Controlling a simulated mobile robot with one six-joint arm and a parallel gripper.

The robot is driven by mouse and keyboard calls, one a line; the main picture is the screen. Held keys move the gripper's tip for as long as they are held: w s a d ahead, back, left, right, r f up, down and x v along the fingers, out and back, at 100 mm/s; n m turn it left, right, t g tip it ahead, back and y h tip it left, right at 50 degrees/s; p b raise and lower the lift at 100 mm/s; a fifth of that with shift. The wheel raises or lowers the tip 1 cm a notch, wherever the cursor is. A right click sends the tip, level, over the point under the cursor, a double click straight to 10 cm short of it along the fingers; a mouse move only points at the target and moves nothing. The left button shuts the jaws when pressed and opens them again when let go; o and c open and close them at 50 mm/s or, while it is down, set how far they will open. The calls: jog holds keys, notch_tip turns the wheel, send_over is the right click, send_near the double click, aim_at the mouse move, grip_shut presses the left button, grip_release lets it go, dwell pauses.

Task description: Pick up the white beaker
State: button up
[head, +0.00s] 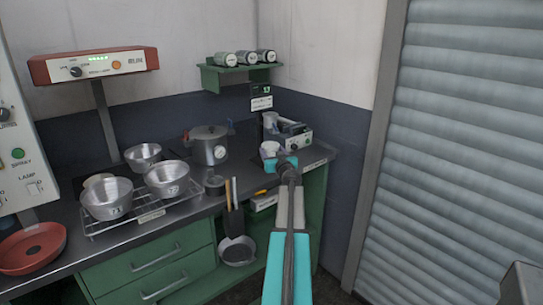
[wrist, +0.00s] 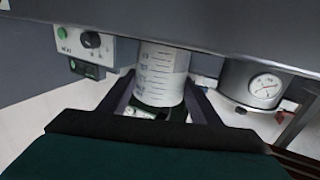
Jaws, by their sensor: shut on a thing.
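The white beaker (head: 269,148) stands at the right end of the dark counter in the head view. It also shows in the wrist view (wrist: 163,72) with dark graduation marks on its side. My gripper (head: 276,163) reaches it from the front. In the wrist view its two dark fingers lie on either side of the beaker and are shut on it. The beaker looks upright; I cannot tell whether its base touches the counter.
A lidded pot with a gauge (head: 209,145) is to the left. Metal bowls (head: 107,199) sit on a wire rack (head: 150,216). A shelf with jars (head: 240,69) hangs above.

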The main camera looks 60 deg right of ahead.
jog(key=shift+r, duration=0.4)
notch_tip(320, 180, up, 3)
jog(key=shift+f+p, duration=0.1)
jog(key=shift+p, duration=0.7)
jog(key=s+a, duration=0.3)
jog(key=a, duration=0.4)
jog(key=s+a+r+p, duration=0.1)
jog(key=s+a, duration=0.2)
jog(key=a, duration=0.5)
jog(key=shift+r, duration=0.2)
jog(key=shift+w, duration=0.1)
